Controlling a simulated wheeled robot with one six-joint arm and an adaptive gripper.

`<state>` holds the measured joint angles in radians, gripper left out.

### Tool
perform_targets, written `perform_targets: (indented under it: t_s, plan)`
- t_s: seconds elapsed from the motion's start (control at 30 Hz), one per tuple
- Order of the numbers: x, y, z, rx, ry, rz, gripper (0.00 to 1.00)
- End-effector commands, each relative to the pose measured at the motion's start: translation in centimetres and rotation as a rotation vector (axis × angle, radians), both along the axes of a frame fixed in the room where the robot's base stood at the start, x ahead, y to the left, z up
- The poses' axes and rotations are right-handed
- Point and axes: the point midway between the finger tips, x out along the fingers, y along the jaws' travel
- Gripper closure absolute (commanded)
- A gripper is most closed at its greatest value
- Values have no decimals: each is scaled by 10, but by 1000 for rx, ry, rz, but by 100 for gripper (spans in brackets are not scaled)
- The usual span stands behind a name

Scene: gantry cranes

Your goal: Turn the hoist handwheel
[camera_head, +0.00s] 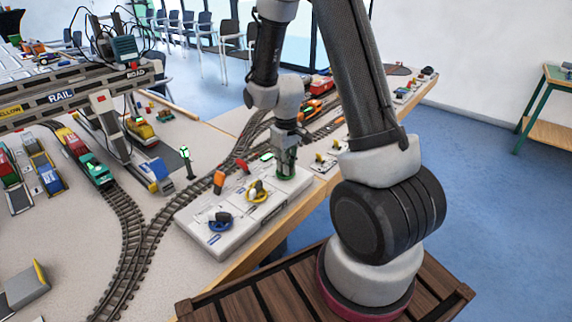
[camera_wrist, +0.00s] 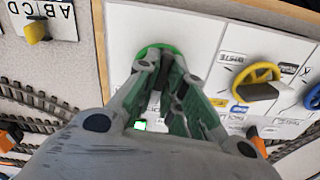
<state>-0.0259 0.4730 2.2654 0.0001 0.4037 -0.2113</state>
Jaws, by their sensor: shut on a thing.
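A white control panel (camera_head: 225,228) lies on the table edge with three handwheels: blue (camera_head: 220,222), yellow (camera_head: 257,192) and green (camera_head: 287,177). I cannot read which one is labelled hoist. My gripper (camera_head: 286,168) points down at the green wheel at the panel's far end. In the wrist view, my gripper (camera_wrist: 164,68) is shut at the green wheel (camera_wrist: 150,49), its fingers on the wheel's middle grip, which they mostly hide. The yellow wheel (camera_wrist: 264,74) with its dark grip stands clear to the right, and the blue wheel (camera_wrist: 314,97) is cut off by the edge.
Train tracks (camera_head: 150,235) run beside the panel. The gantry beam marked RAIL and ROAD (camera_head: 85,92) spans the left. A small green signal (camera_head: 186,158) stands by the track.

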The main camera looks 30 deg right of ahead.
Motion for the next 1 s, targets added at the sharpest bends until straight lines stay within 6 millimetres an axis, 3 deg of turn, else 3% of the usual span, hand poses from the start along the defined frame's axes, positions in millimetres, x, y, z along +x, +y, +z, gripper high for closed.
perform_targets:
  t_s: [0.4,0.87,0.9,1.0]
  plan:
    - [1,0,1,0,-3,-151,100]
    - [1,0,1,0,-4,-161,100]
    - [1,0,1,0,-4,-161,82]
    - [1,0,1,0,-3,-161,68]
